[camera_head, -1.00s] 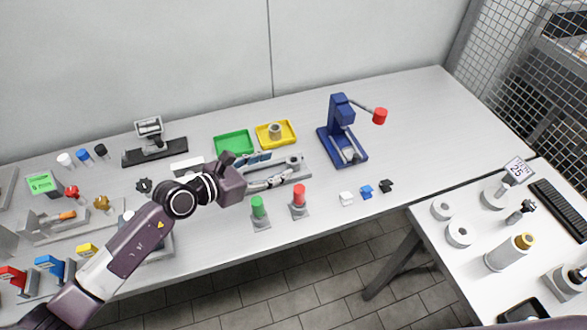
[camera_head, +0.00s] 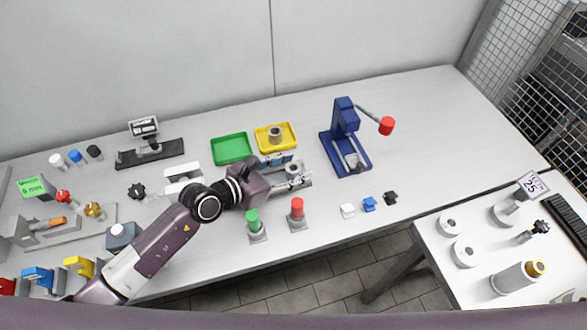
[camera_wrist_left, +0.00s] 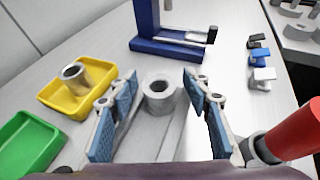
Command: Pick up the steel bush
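A grey hollow cylinder (camera_head: 275,134), apparently metal, stands upright in the yellow tray (camera_head: 290,133); it also shows in the left wrist view (camera_wrist_left: 77,76). A thick grey ring (camera_wrist_left: 158,93) with a round bore sits on a pale grey fixture (camera_wrist_left: 148,138). Which of the two is the steel bush I cannot tell for sure. My left gripper (camera_head: 285,173) is open over the fixture. In the left wrist view its blue-padded fingers (camera_wrist_left: 160,112) stand on either side of the ring, apart from it. The tray cylinder lies outside them, to the left.
A green tray (camera_head: 232,148) is left of the yellow one. A blue press (camera_head: 346,138) with a red-knobbed lever stands right of the fixture. Green (camera_head: 253,221) and red (camera_head: 297,208) capped posts stand at the front. Small blocks (camera_head: 369,204) lie to their right.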

